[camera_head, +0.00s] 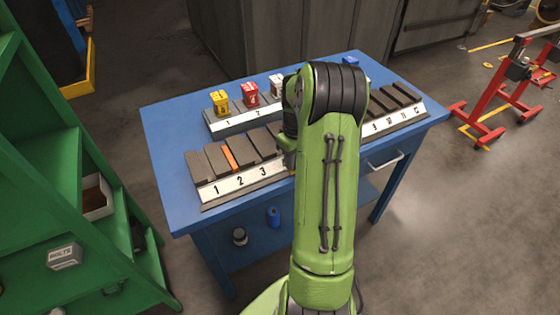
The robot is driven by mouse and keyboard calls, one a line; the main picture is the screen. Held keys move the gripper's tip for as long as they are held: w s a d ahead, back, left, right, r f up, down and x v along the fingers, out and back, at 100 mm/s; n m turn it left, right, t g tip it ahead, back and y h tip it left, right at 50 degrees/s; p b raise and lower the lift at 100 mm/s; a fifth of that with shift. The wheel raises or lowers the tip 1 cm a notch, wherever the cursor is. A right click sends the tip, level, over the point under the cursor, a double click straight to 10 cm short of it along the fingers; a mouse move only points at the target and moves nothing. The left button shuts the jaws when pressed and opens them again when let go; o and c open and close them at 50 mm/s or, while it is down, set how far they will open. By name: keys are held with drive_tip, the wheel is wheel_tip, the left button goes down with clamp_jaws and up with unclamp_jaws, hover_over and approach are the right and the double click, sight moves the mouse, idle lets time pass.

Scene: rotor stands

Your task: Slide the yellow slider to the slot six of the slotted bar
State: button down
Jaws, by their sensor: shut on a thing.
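The slotted bar (238,184) lies along the front of the blue table, with dark slats and a white numbered strip. The numbers 1, 2 and 3 show at its left and 9 to 12 at its right. My green arm covers its middle, so slot six is hidden. A thin orange strip (230,158) sits between slats near number 2. A yellow block (220,101) stands upright on the rear bar; I cannot tell whether it is the yellow slider. My gripper is hidden behind my arm, as is anything in it.
A red block (250,94) and a white block (277,85) stand on the rear bar (238,122), with a blue block (350,61) behind to the right. The blue table (164,136) has clear edges. A green shelf (60,180) stands at left, red stands (485,95) at right.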

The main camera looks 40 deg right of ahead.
drive_tip(key=s+d, duration=0.1)
drive_tip(key=d, duration=0.2)
drive_tip(key=d+p, duration=0.1)
drive_tip(key=d, duration=0.2)
drive_tip(key=s+d+p, duration=0.1)
drive_tip(key=d, duration=0.2)
drive_tip(key=shift+s+d, duration=0.1)
drive_tip(key=shift+s, duration=0.2)
drive_tip(key=c, duration=0.9)
unclamp_jaws()
wheel_tip(320, 180, up, 16)
drive_tip(key=p, duration=0.2)
drive_tip(key=shift+f, duration=0.1)
